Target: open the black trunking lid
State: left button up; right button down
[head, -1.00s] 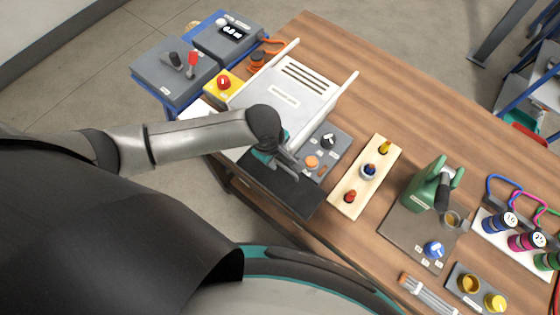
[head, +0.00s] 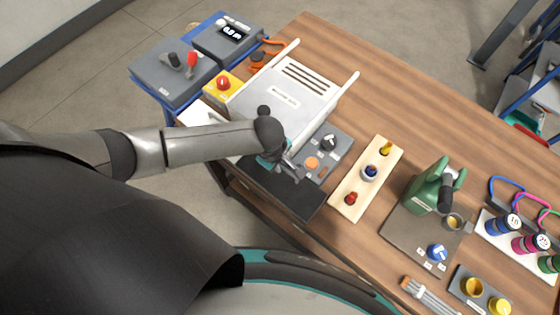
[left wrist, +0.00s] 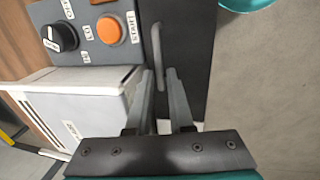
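The black trunking lid (head: 300,197) is a long dark flat piece along the table's front edge, in front of the grey control panel. In the left wrist view the lid (left wrist: 192,35) carries a thin grey bar handle (left wrist: 157,45). My left gripper (head: 292,172) is over the lid, beside the panel. In the left wrist view its fingers (left wrist: 161,75) are apart, with the handle's near end in line with the gap. I cannot tell whether they touch it. The arm hides part of the lid in the head view. My right gripper is not in view.
The grey panel (head: 333,155) with an orange START button (head: 311,163) and a black knob (head: 329,142) sits close beside the gripper. A white guard (head: 300,95) stands behind. A wooden block with coloured pegs (head: 347,205) is to the right. Floor is open in front of the table.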

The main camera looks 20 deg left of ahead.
pick_arm(q)
grip_shut()
dwell(1.0)
